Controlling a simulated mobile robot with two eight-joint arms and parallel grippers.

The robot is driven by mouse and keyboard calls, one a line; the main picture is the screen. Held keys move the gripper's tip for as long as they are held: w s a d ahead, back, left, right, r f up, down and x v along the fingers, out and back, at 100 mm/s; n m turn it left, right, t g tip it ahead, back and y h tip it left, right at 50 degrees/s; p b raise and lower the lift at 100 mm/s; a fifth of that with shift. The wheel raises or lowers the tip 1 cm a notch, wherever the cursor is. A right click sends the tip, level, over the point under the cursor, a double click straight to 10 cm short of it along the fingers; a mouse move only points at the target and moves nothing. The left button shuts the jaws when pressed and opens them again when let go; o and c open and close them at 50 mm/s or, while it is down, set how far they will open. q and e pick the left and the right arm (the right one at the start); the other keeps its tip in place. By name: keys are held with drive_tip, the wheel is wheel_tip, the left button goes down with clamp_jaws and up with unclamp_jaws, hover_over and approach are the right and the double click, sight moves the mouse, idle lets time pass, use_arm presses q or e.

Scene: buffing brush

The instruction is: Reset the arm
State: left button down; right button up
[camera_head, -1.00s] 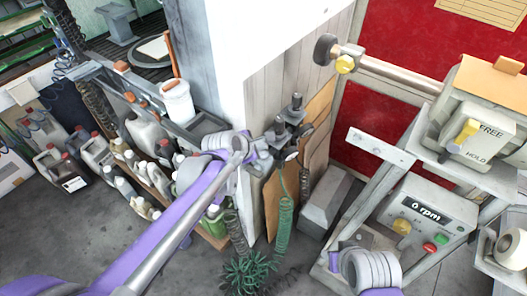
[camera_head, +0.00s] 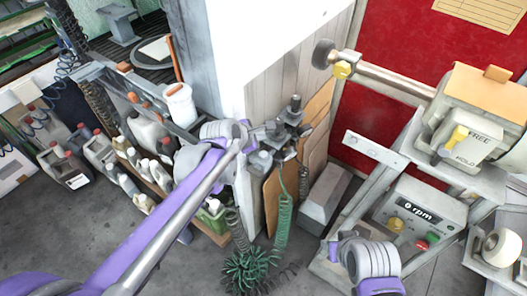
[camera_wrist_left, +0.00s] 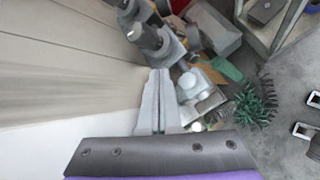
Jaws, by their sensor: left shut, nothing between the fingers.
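My left arm reaches in from the lower left of the head view. Its gripper (camera_head: 264,133) is at the corner of the white wall, close beside the dark grey fittings (camera_head: 291,118). In the left wrist view, the left gripper's fingers (camera_wrist_left: 158,100) are together with nothing between them, just below the fittings (camera_wrist_left: 150,38). I cannot tell whether the fingers touch the fittings. Part of my right arm (camera_head: 370,262) shows at the lower right of the head view. Its gripper cannot be made out.
A grey machine with an rpm display (camera_head: 415,210) and a control box (camera_head: 467,140) stand at right. Coiled green hose (camera_head: 282,225) hangs below the fittings. Several bottles (camera_head: 98,150) line the left. A grey box (camera_head: 325,198) stands by the wall. Floor (camera_head: 60,225) is clear at lower left.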

idle(0.3)
use_arm(q)
drive_tip(key=s+a+f+m+g+y+p, duration=0.1)
drive_tip(key=s+a+m, duration=0.4)
drive_tip(key=s+m, duration=0.2)
drive_tip(key=s+a+m+y+p, duration=0.1)
drive_tip(key=s+a+m, duration=0.5)
drive_tip(key=s, duration=0.6)
drive_tip(key=s+a+f+m+g+y+p, duration=0.1)
drive_tip(key=s+a+m+y, duration=0.1)
drive_tip(key=s+a+m, duration=0.3)
drive_tip(key=s+m, duration=0.3)
drive_tip(key=s, duration=0.1)
drive_tip(key=shift+s+a+f+g+y+p, duration=0.15)
drive_tip(key=shift+a+f+g+y+p, duration=0.15)
drive_tip(key=shift+a+p, duration=0.1)
